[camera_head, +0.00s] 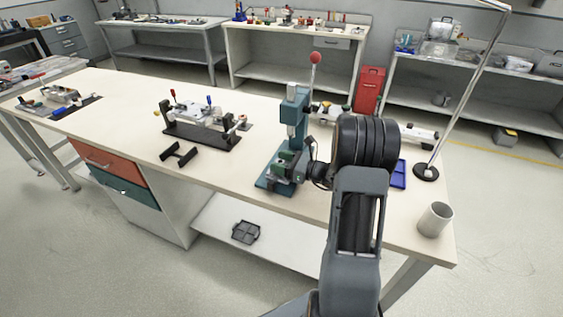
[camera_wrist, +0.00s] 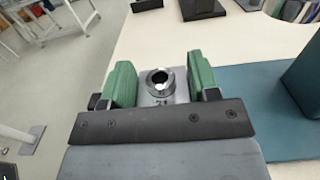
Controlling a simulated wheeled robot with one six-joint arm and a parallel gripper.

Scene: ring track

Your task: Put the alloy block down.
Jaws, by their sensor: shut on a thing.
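My gripper (camera_head: 286,166) is beside the teal arbor press (camera_head: 292,130), just above the press's base plate in the body camera view. In the wrist view its green fingers (camera_wrist: 161,85) are shut on the alloy block (camera_wrist: 152,99), a grey metal piece with a round ringed hole in its top. The block is between the fingers, and its lower part is hidden by the gripper body. Whether it touches anything below cannot be told. The press's teal base plate (camera_wrist: 262,105) lies just right of the gripper in the wrist view.
A black clamp fixture (camera_head: 203,133) and a small black stand (camera_head: 178,153) are left of the press. Bare tabletop (camera_head: 120,130) lies farther left. A metal cup (camera_head: 435,218), a blue tray (camera_head: 398,174) and a lamp base (camera_head: 426,172) are on the right.

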